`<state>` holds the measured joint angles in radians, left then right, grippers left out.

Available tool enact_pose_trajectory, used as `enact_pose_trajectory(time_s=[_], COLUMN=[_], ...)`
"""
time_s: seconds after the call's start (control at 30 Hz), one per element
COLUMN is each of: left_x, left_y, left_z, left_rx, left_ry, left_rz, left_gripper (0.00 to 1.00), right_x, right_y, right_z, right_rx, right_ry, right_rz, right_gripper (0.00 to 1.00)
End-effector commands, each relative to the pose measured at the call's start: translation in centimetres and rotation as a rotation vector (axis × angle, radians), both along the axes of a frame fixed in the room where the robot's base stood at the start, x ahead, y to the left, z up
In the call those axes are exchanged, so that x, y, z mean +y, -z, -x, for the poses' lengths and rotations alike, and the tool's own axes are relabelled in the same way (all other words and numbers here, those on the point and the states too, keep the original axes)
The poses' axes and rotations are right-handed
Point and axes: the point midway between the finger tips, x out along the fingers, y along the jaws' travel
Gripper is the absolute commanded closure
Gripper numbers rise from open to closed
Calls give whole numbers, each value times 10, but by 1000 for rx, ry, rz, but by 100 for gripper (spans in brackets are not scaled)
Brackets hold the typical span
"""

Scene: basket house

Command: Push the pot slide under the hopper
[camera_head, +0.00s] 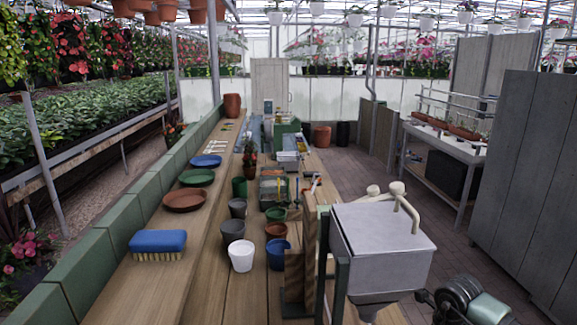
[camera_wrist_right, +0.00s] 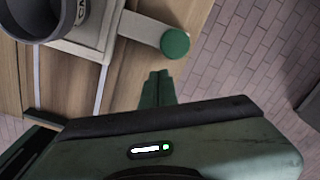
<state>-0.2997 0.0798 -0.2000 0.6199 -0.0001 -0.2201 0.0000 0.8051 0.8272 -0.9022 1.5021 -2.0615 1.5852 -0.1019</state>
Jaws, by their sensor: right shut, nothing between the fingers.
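The hopper (camera_head: 380,245) is a grey metal bin with a closed lid and pale handle, on a wooden stand at the right of the bench in the head view. In the right wrist view, the pot slide (camera_wrist_right: 130,28) is a pale flat board with a round green knob (camera_wrist_right: 175,43) on its end. A dark grey pot (camera_wrist_right: 45,18) stands on it, cut off by the frame. My right gripper (camera_wrist_right: 157,75) is shut and empty, its tips just below the knob in the picture. Whether they touch it cannot be told. My left gripper is not in view.
The wooden bench (camera_head: 150,285) holds a blue brush (camera_head: 158,242), saucers, a white pot (camera_head: 241,255) and several other pots left of the hopper. A grey wooden partition (camera_head: 525,185) stands at the right. Brick floor (camera_wrist_right: 245,50) lies open beside the slide.

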Motion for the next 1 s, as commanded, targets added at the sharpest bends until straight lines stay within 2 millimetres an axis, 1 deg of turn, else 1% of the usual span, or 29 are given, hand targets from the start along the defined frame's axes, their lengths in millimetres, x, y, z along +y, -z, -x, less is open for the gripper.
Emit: enact_pose_trajectory(time_s=[0.07, 0.17, 0.63, 0.67, 0.87, 1.0], left_x=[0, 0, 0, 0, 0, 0], left_y=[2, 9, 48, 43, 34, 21], left_z=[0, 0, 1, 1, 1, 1], left_rx=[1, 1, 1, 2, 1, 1], left_ry=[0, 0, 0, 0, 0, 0], left_rz=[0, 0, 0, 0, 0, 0], left_gripper=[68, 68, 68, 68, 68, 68], right_x=[0, 1, 6, 5, 4, 3], right_y=[1, 3, 4, 1, -9, -24], right_z=[-1, -10, -62, -59, -56, -53], right_rx=[-1, -3, -4, -1, -1, -1], right_ry=[0, 2, -1, -1, 0, 0], right_rz=[-1, -1, -1, -1, 0, 0], right_gripper=[100, 100, 100, 100, 100, 100])
